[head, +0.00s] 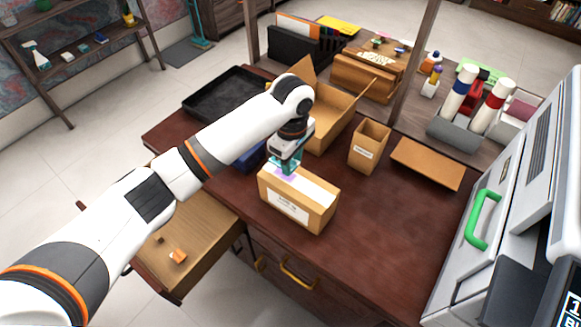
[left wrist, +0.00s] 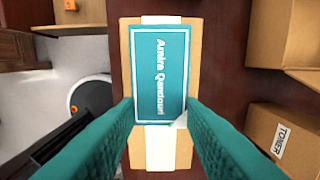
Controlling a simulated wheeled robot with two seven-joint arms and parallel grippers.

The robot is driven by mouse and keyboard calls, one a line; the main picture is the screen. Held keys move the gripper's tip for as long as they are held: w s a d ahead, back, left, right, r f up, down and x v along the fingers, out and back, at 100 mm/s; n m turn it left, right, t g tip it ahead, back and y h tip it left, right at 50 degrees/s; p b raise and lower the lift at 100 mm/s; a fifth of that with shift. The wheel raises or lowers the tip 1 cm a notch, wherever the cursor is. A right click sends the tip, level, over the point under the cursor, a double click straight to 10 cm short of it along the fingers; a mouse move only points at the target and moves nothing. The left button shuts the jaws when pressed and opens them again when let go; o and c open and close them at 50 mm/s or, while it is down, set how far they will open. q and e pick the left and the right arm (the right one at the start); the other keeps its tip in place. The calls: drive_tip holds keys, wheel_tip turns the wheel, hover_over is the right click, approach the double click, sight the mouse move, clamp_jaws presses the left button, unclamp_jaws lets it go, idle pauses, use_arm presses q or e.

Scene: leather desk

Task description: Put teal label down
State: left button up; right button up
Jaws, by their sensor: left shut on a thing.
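The teal label (left wrist: 158,65), with a white border and the name "Amira Qandouri", lies between the teal fingers of my left gripper (left wrist: 160,108) in the left wrist view. The gripper is shut on it. Below it is a closed cardboard box (head: 316,207) with white tape along its top and a white label on its front. In the head view my left gripper (head: 284,163) is just above the left end of this box; I cannot tell whether the label touches the box. A purple patch shows under the fingers. My right gripper is not in view.
An open cardboard box (head: 336,119) and a small open carton (head: 368,147) stand behind. A flat brown panel (head: 428,163) lies to the right, near a grey machine with a green handle (head: 482,220). A black tray (head: 226,95) is at back left. A drawer (head: 205,235) stands open.

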sight(291, 180)
use_arm(q)
wheel_tip(291, 180, down, 5)
drive_tip(key=shift+r, duration=0.2)
drive_tip(key=shift+f+p, duration=0.2)
drive_tip(key=shift+p, duration=0.1)
drive_tip(key=shift+s+a+f, duration=0.1)
drive_tip(key=shift+s+f, duration=0.3)
drive_tip(key=shift+f, duration=0.15)
drive_tip(key=o, duration=0.8)
drive_tip(key=shift+o, duration=0.8)
drive_tip(key=shift+w+f, duration=0.15)
drive_tip(key=shift+w, duration=0.05)
drive_tip(key=shift+s, duration=0.1)
drive_tip(key=shift+r, duration=0.5)
drive_tip(key=r, duration=0.4)
drive_tip(key=r+b, duration=0.1)
drive_tip(key=r, duration=0.7)
drive_tip(key=shift+w+r, duration=0.3)
drive_tip(key=shift+r, duration=0.1)
